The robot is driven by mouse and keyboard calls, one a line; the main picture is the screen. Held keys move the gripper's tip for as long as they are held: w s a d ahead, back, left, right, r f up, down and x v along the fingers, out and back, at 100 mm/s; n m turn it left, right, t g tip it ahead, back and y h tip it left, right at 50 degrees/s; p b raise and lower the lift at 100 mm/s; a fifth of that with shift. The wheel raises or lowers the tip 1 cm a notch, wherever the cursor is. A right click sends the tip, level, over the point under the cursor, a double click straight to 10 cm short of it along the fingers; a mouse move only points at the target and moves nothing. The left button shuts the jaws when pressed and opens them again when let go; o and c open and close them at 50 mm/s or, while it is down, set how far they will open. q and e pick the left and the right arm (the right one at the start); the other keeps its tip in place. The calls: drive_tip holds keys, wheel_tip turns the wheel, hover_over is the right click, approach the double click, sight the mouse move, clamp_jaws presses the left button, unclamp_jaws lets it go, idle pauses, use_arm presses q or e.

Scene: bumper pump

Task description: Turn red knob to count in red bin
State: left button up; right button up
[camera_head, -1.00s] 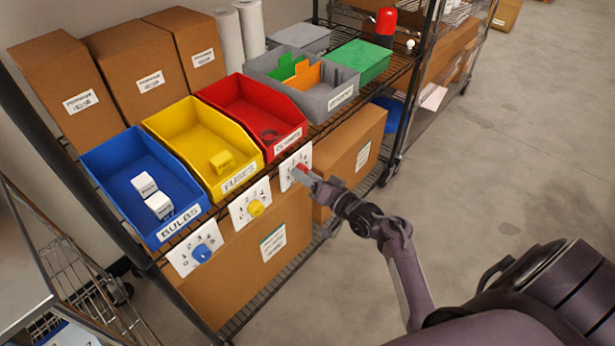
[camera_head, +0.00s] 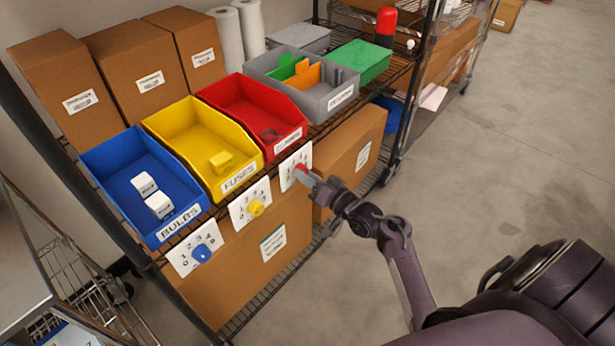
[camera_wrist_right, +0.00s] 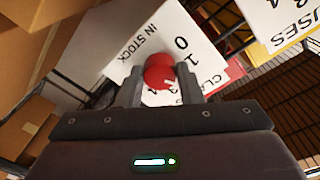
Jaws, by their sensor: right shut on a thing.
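The red knob (camera_head: 300,169) sits on a white numbered dial plate (camera_head: 289,179) below the red bin (camera_head: 262,101). In the right wrist view the knob (camera_wrist_right: 158,72) is between the fingers, with the numbers 0 and 1 and "IN STOCK" showing on the plate (camera_wrist_right: 178,28). The red bin holds one or two dark ring-shaped clamps (camera_head: 270,135). My right gripper (camera_head: 307,177) is shut on the red knob and hides part of its plate. My left gripper is not in view.
Open floor (camera_head: 500,180) lies to the right.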

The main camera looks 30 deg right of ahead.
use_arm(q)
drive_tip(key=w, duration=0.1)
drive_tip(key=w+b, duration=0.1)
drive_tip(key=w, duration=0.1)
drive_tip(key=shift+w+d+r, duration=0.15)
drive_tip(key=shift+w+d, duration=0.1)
use_arm(e)
drive_tip(key=n, duration=0.7)
drive_tip(key=shift+d+f, duration=0.1)
drive_tip(key=shift+f, duration=0.05)
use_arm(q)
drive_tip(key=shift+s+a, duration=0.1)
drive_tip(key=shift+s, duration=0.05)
use_arm(e)
drive_tip(key=o, duration=1)
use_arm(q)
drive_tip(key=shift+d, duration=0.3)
use_arm(e)
drive_tip(key=v, duration=0.7)
drive_tip(key=shift+s+d+f, duration=0.1)
drive_tip(key=shift+s+d, duration=0.1)
drive_tip(key=shift+s, duration=0.15)
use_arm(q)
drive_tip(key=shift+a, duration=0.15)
